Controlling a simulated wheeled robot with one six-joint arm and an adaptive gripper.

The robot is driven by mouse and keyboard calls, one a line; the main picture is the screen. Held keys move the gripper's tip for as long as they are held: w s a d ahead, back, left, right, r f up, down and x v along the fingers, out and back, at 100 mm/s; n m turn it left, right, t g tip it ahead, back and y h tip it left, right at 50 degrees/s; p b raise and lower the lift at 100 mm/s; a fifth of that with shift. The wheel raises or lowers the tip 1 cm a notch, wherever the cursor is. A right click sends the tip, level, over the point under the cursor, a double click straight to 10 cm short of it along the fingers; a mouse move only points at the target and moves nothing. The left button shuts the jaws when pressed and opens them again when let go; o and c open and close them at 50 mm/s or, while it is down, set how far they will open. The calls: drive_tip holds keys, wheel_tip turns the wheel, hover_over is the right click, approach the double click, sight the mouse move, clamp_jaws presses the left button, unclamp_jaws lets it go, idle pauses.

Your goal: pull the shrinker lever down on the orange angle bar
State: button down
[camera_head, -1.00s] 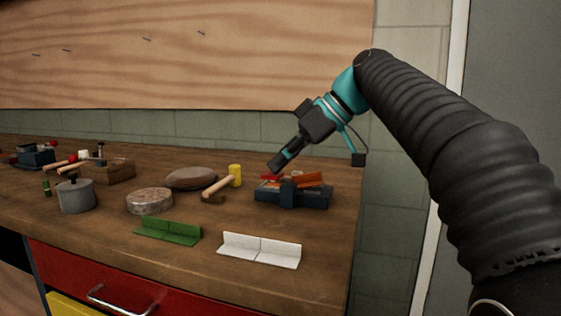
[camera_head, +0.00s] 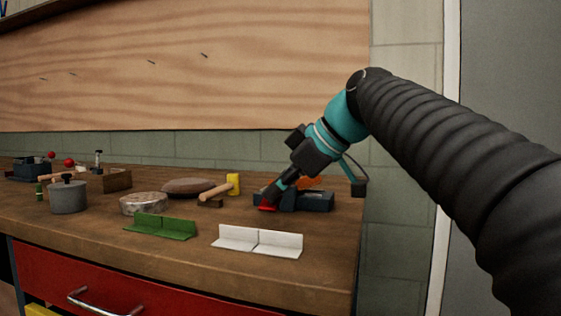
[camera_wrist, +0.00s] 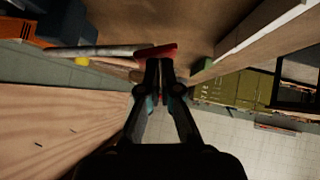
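The shrinker (camera_head: 318,202) is a dark blue-grey tool at the right end of the bench. The orange angle bar (camera_head: 308,183) lies at its top, partly behind my gripper. The lever's red grip (camera_head: 267,207) is low at the shrinker's left front. My gripper (camera_head: 273,198) points down with its fingertips at the red grip, seemingly touching it from above. In the wrist view the fingertips (camera_wrist: 160,62) are together in front of the red grip (camera_wrist: 158,52), not around it. The grey lever rod (camera_wrist: 98,50) runs left toward the orange bar (camera_wrist: 17,28).
A white angle piece (camera_head: 257,241) and a green one (camera_head: 160,227) lie on the bench front. A yellow-headed mallet (camera_head: 233,184), a brown bag (camera_head: 188,187) and a round block (camera_head: 143,204) are to the left. The bench's right edge is close to the shrinker.

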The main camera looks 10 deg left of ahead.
drive_tip(key=shift+f, duration=0.55)
drive_tip(key=shift+r, duration=0.1)
drive_tip(key=s+d+r+p, duration=0.4)
drive_tip(key=s+d+r, duration=0.1)
drive_tip(key=r, duration=0.6)
drive_tip(key=shift+s+d+p, duration=0.15)
drive_tip(key=shift+d+p, duration=0.15)
drive_tip(key=shift+d, duration=0.55)
drive_tip(key=shift+f, duration=0.1)
drive_tip(key=s+d+f+m+t+h+p, duration=0.1)
drive_tip(key=s+d+f+m+h, duration=0.2)
drive_tip(key=f, duration=0.9)
drive_tip(key=s+d+f+m+h+p, duration=0.1)
drive_tip(key=s+d+f+m+h, duration=0.2)
drive_tip(key=s+d+f+m, duration=0.3)
drive_tip(key=s+d+f+m+t+h+p, duration=0.1)
drive_tip(key=s+d+f+m+h, duration=0.2)
drive_tip(key=d+f+m, duration=0.6)
drive_tip(key=s+d+f, duration=0.2)
drive_tip(key=d+f, duration=0.3)
drive_tip(key=f, duration=0.3)
drive_tip(key=shift+s+f+t, duration=0.3)
drive_tip(key=shift+s+f, duration=0.05)
